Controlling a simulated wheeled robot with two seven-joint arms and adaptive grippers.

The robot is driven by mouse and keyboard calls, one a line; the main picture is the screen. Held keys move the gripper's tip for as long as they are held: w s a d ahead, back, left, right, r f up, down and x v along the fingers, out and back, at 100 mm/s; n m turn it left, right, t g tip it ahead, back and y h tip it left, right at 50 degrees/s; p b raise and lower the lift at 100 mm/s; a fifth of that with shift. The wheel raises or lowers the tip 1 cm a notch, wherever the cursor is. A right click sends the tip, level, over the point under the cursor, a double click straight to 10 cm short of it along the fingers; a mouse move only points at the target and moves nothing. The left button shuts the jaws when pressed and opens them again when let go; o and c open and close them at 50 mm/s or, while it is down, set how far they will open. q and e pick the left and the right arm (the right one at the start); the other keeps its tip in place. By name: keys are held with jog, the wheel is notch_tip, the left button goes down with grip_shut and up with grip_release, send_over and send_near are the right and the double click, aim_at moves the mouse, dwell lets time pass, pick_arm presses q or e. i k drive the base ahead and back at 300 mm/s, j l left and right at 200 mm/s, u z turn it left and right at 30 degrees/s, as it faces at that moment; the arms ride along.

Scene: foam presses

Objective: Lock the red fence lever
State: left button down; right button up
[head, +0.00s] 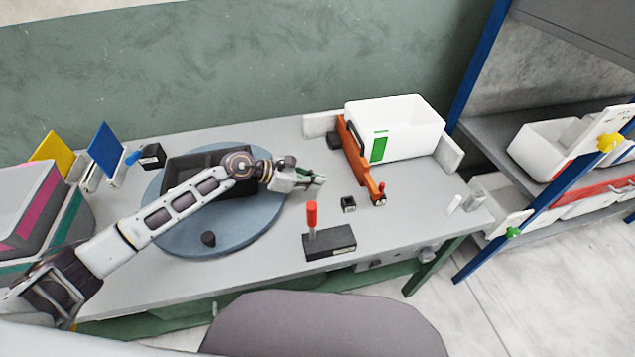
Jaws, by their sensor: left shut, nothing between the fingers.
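An orange-red fence bar (358,160) runs along the left side of a white bin on the bench, with a small red knob (381,187) at its near end. A red-handled lever (311,215) stands upright on a dark block (330,243) near the front edge. I cannot tell from this view which of the two is the fence lever. My left gripper (319,181) is shut and empty above the bench, left of the fence bar and behind the upright lever, apart from both. My right gripper is out of view.
The white bin (410,120) has a green label. A small dark block (348,204) sits left of the knob. Shelving with bins stands right.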

aim_at(311, 206)
jog(key=k+j, duration=0.45)
jog(key=k, duration=0.15)
jog(key=k+j, duration=0.95)
jog(key=k, duration=0.2)
